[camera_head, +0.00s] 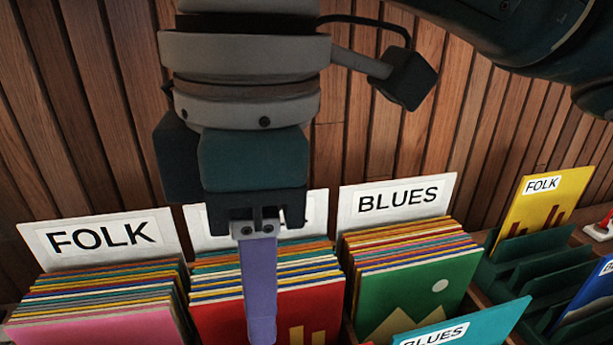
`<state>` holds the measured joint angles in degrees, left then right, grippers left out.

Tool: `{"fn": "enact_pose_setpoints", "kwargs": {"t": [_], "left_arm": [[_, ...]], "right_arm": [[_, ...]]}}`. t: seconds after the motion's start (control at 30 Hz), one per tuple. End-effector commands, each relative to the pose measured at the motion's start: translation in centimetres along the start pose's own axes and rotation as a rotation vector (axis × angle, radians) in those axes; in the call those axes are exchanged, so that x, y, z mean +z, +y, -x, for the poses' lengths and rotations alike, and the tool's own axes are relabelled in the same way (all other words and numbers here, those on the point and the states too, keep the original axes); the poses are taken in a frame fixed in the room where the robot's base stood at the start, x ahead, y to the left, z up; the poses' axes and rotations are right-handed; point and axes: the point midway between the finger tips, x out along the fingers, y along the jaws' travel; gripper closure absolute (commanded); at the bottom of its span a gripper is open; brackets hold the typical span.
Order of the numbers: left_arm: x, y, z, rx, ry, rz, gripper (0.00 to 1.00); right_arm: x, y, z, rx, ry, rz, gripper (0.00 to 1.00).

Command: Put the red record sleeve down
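A red record sleeve (308,300) with yellow bars is at the front of the middle bin's stack, below a row of colored sleeve edges. My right gripper (261,325) points down in front of it, and one purple finger covers part of its left half. The other finger is hidden behind the near one, so I cannot see whether the fingers pinch the red sleeve or stand apart from it. The lower part of the sleeve is cut off by the picture's bottom edge. My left gripper is not in view.
A FOLK divider (105,237) stands left and a BLUES divider (397,198) right; the middle label is mostly hidden. A green sleeve (415,297) fronts the BLUES stack. A teal BLUES sleeve (480,325) is nearer. A yellow FOLK sleeve (545,205) stands in a dark green rack (535,245).

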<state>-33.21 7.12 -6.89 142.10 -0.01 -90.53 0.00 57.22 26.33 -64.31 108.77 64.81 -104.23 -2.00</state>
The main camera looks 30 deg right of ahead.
Motion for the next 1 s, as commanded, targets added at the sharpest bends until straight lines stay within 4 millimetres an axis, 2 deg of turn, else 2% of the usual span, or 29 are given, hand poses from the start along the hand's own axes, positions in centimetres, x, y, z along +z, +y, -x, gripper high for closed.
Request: {"fn": "enact_pose_setpoints", "kwargs": {"t": [0.1,0.2,0.27,0.37,0.47,0.6,0.73,0.83,1.0], "left_arm": [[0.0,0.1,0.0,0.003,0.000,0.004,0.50],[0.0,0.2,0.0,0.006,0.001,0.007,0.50],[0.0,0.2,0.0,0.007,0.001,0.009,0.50],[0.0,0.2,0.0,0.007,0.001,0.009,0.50],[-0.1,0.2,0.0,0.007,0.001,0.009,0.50],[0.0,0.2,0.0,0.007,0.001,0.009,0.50],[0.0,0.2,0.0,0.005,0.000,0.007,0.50],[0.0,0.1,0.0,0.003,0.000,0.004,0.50],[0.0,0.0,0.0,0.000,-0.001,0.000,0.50]], "right_arm": [[-2.2,-2.6,-2.0,-0.030,0.129,-0.028,0.64],[-3.9,-4.4,-3.1,-0.039,0.271,-0.124,0.64],[-4.3,-5.0,-3.7,-0.037,0.344,-0.210,0.64],[-3.5,-5.5,-4.7,-0.022,0.426,-0.393,0.64],[-0.7,-5.6,-6.1,0.018,0.448,-0.607,0.64],[5.5,-6.2,-8.1,0.108,0.380,-0.877,0.64],[10.8,-7.3,-9.1,0.186,0.283,-1.032,0.64],[13.2,-8.0,-9.4,0.224,0.231,-1.087,0.64],[14.1,-8.2,-9.4,0.240,0.211,-1.106,0.64]]}}
